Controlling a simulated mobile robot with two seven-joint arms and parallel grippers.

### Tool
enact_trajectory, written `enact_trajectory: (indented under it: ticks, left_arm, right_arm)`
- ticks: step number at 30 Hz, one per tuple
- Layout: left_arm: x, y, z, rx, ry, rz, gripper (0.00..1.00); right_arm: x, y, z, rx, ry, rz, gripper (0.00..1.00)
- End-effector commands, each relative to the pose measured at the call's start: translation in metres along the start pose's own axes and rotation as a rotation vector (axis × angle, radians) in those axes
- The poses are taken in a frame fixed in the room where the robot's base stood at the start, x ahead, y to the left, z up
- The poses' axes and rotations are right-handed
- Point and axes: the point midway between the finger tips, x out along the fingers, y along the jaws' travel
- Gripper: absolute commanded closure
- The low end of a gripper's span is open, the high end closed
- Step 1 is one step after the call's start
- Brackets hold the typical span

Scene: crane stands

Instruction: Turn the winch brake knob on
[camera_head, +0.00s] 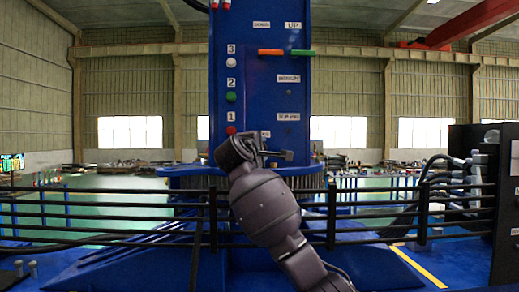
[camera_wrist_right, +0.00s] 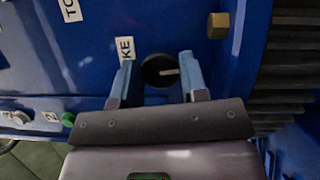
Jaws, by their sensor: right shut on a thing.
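The winch brake knob (camera_wrist_right: 158,72) is round and black with a short white mark, on the blue panel next to a label ending in "KE" (camera_wrist_right: 125,50). The mark points to the right in the right wrist view. My right gripper (camera_wrist_right: 157,61) has its two blue fingers on either side of the knob and is shut on it. In the head view my right gripper (camera_head: 287,156) is at the lower part of the blue column (camera_head: 262,100), and the knob is hidden there. My left gripper is not in view.
A brass-coloured hexagonal part (camera_wrist_right: 218,25) sticks out to the right of the knob. The column also carries red, green and white buttons (camera_head: 231,97) and an orange and green lever (camera_head: 286,52). Black railings (camera_head: 120,215) run across the front. A black cabinet (camera_head: 505,200) stands right.

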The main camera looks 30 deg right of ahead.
Motion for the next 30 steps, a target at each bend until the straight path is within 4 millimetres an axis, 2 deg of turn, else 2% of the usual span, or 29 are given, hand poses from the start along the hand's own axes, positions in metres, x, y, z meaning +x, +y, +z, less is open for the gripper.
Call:
enact_trajectory:
  ticks: [9, 25, 26, 30]
  left_arm:
    - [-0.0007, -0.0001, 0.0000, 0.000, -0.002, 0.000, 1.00]
    - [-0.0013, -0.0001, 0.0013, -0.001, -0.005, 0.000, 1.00]
    - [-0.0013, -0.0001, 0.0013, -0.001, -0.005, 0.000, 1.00]
    - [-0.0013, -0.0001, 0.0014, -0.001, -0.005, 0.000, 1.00]
  right_arm:
    - [0.0000, -0.0006, -0.0005, 0.103, 0.000, -0.045, 0.84]
    - [0.0001, -0.0009, -0.0003, 0.120, 0.000, -0.053, 0.84]
    - [0.0002, -0.0009, -0.0003, 0.120, 0.000, -0.053, 0.55]
    - [0.0001, -0.0005, -0.0002, 0.120, 0.000, -0.052, 0.37]
